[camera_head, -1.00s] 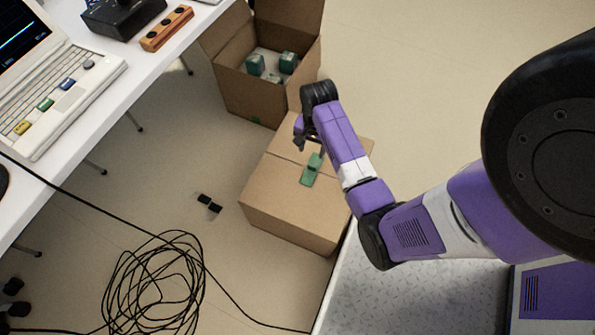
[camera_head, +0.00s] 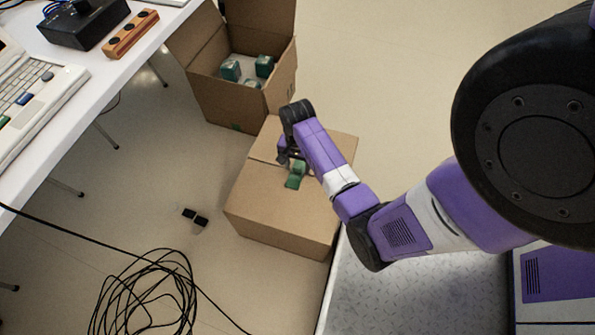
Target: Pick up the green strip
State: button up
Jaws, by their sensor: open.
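The green strip (camera_head: 296,175) lies on top of the closed cardboard box (camera_head: 265,200), near the middle of its lid. My gripper (camera_head: 290,158) is above the box, at the far end of the strip, pointing down. Its fingers are small and dark in this view and partly hidden by my wrist. The jaws are open. I cannot tell whether a finger touches the strip.
An open cardboard box (camera_head: 226,97) with several green-and-white blocks stands behind the closed box. A white table (camera_head: 88,105) at the left holds a laptop-like device (camera_head: 40,98), a black box (camera_head: 85,22) and an orange block (camera_head: 130,34). Coiled black cable (camera_head: 150,295) and two small black pieces (camera_head: 195,217) lie on the floor.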

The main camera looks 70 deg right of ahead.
aim_at(297, 167)
jog(key=shift+c, duration=0.4)
grip_shut()
notch_tip(297, 167, up, 20)
jog(key=p, duration=0.7)
jog(key=shift+p, duration=0.3)
jog(key=c, duration=0.8)
grip_release()
grip_shut()
